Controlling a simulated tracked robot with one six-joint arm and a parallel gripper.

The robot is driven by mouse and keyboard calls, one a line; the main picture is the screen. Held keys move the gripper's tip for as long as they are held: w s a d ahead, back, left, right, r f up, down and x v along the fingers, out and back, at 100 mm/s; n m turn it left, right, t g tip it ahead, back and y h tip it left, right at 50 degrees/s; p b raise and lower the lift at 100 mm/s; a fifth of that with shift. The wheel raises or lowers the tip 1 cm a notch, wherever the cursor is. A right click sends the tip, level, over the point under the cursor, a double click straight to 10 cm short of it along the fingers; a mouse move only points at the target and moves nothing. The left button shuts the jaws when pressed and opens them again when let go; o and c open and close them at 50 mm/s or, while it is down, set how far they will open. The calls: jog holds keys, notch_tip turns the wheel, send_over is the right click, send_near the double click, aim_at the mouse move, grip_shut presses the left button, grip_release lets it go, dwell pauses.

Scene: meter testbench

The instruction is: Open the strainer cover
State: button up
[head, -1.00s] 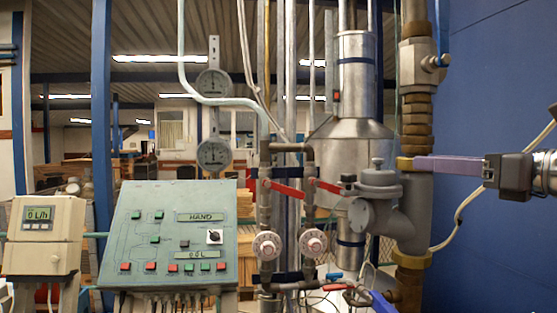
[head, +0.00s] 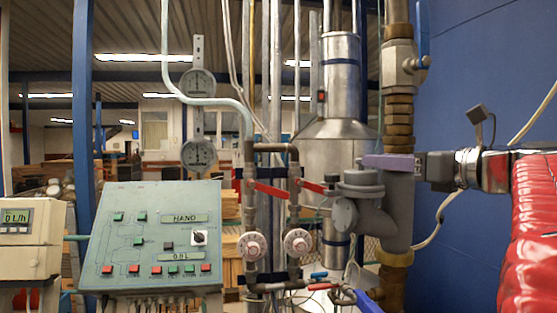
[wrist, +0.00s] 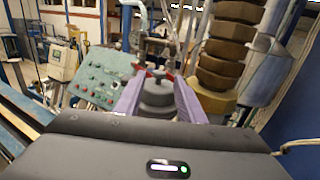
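The grey strainer (head: 400,205) is part of the vertical pipe right of centre in the head view. Its round, stepped cover (head: 361,180) sits on top of its left side, and it also shows in the wrist view (wrist: 157,98). My gripper (head: 366,161) reaches in level from the right, with its purple fingers at the top of the cover. In the wrist view my gripper (wrist: 158,80) has its fingers apart, one on each side of the cover. I cannot tell whether they touch it.
Two red lever handles (head: 268,190) and round white dials (head: 252,246) stand left of the strainer. A green control panel (head: 150,235) is farther left. Brass pipe fittings (head: 398,120) rise close above my fingers. A blue wall (head: 490,60) lies right.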

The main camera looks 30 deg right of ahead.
jog(key=shift+w+a, duration=0.2)
jog(key=shift+w, duration=1.4)
jog(key=shift+w+a, duration=0.15)
jog(key=shift+w, duration=1.45)
grip_shut()
